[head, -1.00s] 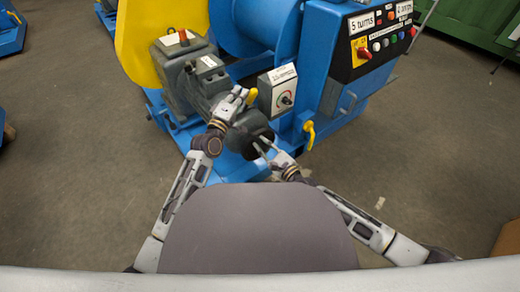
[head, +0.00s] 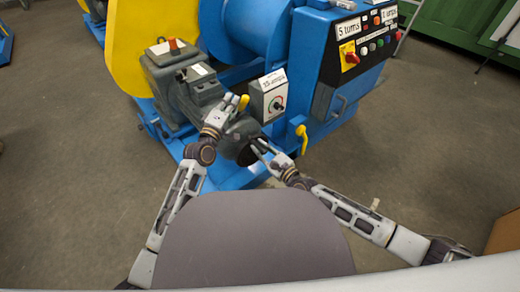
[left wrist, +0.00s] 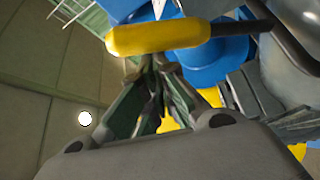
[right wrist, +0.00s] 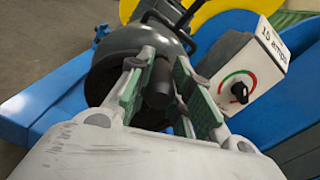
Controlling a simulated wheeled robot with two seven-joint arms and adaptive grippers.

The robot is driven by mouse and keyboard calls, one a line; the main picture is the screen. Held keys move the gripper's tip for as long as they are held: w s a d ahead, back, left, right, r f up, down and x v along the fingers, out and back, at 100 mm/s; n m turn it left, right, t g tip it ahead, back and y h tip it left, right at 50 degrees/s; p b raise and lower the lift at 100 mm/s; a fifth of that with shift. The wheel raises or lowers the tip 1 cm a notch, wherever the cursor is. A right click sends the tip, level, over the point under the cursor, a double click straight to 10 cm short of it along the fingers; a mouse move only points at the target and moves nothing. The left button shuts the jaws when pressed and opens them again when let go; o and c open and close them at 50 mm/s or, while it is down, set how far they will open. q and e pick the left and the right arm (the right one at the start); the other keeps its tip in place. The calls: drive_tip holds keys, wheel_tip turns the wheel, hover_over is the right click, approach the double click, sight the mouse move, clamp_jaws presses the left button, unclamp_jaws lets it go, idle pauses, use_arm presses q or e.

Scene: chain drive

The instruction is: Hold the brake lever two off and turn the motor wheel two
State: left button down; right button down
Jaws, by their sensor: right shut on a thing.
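The brake lever with a yellow grip (head: 244,102) stands on the dark grey motor (head: 195,85). My left gripper (head: 233,104) is at this lever. In the left wrist view the yellow grip (left wrist: 160,36) lies across the fingertips, which are close together just below or behind it; contact is unclear. The dark motor wheel (head: 236,152) is at the motor's near end. My right gripper (head: 258,148) is at its right side. In the right wrist view the right gripper (right wrist: 165,95) is shut on the wheel's dark round handle (right wrist: 158,80), between its fingers.
A grey box with a dial (head: 270,98) stands close right of the wheel. Another yellow handle (head: 302,140) is on the blue frame (head: 235,178). A control panel (head: 368,45) with buttons is at the upper right. The floor in front is clear.

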drive_tip(key=shift+w+d+r, duration=0.1)
drive_tip(key=shift+w+d, duration=0.35)
drive_tip(key=shift+d, duration=0.15)
drive_tip(key=c, duration=1.3)
unclamp_jaws()
drive_tip(key=shift+o, duration=0.2)
drive_tip(key=shift+s+a, duration=0.1)
drive_tip(key=shift+s+a, duration=0.15)
drive_tip(key=v, duration=1.2)
